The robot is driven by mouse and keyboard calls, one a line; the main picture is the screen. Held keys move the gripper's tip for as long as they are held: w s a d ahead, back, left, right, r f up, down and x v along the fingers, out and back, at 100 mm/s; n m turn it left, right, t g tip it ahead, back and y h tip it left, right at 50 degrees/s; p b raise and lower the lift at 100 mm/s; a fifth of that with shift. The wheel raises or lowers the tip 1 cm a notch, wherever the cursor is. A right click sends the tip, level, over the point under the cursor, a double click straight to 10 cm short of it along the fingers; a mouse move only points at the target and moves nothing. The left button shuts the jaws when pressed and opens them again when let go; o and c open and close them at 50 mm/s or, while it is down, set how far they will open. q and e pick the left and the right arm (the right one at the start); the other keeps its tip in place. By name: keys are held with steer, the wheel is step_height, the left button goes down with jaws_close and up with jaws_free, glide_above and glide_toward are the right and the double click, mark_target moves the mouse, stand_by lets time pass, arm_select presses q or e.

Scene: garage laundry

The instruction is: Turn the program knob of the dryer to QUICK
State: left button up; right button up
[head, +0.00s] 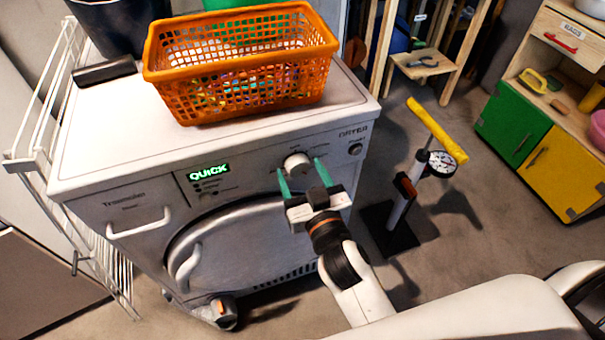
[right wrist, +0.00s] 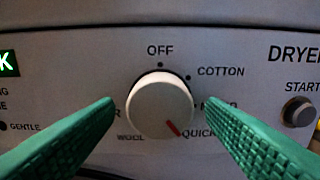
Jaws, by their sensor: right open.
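The dryer (head: 140,180) is white, with its control panel facing me. Its white program knob (head: 297,164) also shows large in the right wrist view (right wrist: 160,103). The knob's red mark points to the lower right, at the QUICK label (right wrist: 197,134). The lit green display (head: 208,172) reads QUICK. My right gripper (head: 300,168) is open, its green fingers on either side of the knob. In the right wrist view, gaps show between both fingers and the knob. The right finger partly covers the label between COTTON and QUICK. My left gripper is not in view.
An orange basket (head: 240,108) stands on the dryer top. The START button (right wrist: 299,112) is right of the knob. A floor pump with a yellow handle (head: 437,130) stands right of the dryer. A white wire rack (head: 38,135) is at the left.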

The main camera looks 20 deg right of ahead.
steer(key=c, duration=1)
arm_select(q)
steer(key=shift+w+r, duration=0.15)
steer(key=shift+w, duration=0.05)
arm_select(e)
steer(key=shift+m+p, duration=0.3)
steer(key=shift+m, duration=0.5)
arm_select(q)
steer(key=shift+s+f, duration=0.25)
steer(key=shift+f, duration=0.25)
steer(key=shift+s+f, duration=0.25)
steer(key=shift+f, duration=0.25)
arm_select(e)
steer(key=o, duration=1)
